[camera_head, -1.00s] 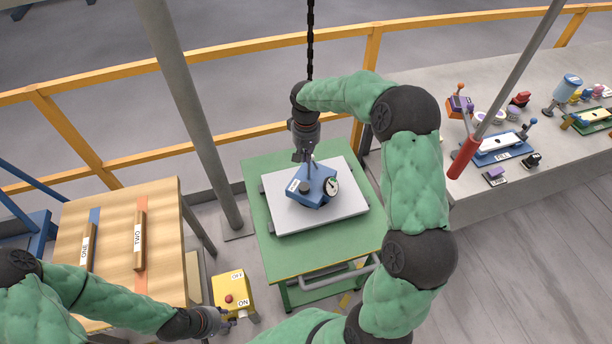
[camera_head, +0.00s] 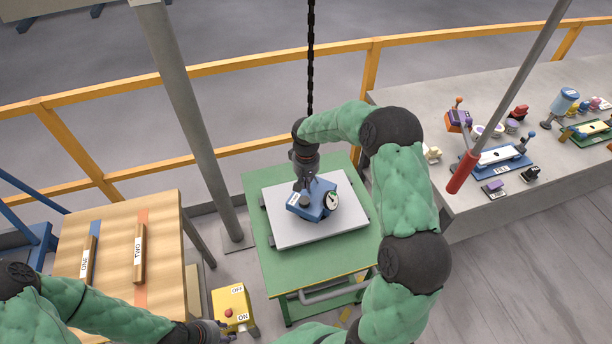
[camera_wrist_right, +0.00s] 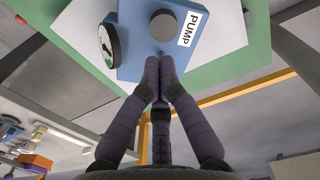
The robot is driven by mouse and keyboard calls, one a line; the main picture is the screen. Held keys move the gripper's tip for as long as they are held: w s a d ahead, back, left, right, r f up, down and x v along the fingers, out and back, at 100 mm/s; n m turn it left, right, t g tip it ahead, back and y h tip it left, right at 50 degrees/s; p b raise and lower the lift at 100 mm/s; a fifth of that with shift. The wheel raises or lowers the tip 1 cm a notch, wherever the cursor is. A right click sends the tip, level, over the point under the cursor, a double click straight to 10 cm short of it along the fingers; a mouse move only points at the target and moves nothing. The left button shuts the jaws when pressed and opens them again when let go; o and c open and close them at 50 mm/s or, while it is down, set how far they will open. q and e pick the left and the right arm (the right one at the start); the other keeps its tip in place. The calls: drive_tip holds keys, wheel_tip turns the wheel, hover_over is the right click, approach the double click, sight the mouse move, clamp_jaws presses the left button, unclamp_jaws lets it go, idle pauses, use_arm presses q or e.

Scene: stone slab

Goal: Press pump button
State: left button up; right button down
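The pump is a blue box (camera_head: 322,203) with a round dial gauge (camera_head: 331,201) and a PUMP label, on a grey slab (camera_head: 285,232). In the right wrist view, the pump (camera_wrist_right: 138,40) shows its round dark button (camera_wrist_right: 163,25) between the gauge (camera_wrist_right: 109,46) and the label (camera_wrist_right: 190,29).
The slab lies on a green table (camera_head: 285,275). The yellow box (camera_head: 233,308) has a red button and ON and OFF labels. A wooden table (camera_head: 115,235) with bars ONE and TWO is at left. A grey bench (camera_head: 440,125) with several devices is at right. A chain (camera_head: 310,60) hangs behind.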

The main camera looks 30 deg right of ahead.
sight(306, 200)
wheel_tip(306, 200, down, 7)
idle(0.3)
drive_tip(key=shift+f+b, duration=1)
drive_tip(key=shift+b, duration=0.05)
drive_tip(key=shift+s+r, duration=0.1)
drive_tip(key=shift+s, duration=0.05)
drive_tip(key=shift+r+p, duration=0.4)
drive_tip(key=shift+r, duration=0.05)
drive_tip(key=r, duration=0.1)
drive_tip(key=r+p, duration=0.1)
drive_tip(key=r, duration=0.1)
drive_tip(key=shift+w, duration=0.2)
wheel_tip(306, 200, up, 10)
drive_tip(key=shift+p, duration=0.4)
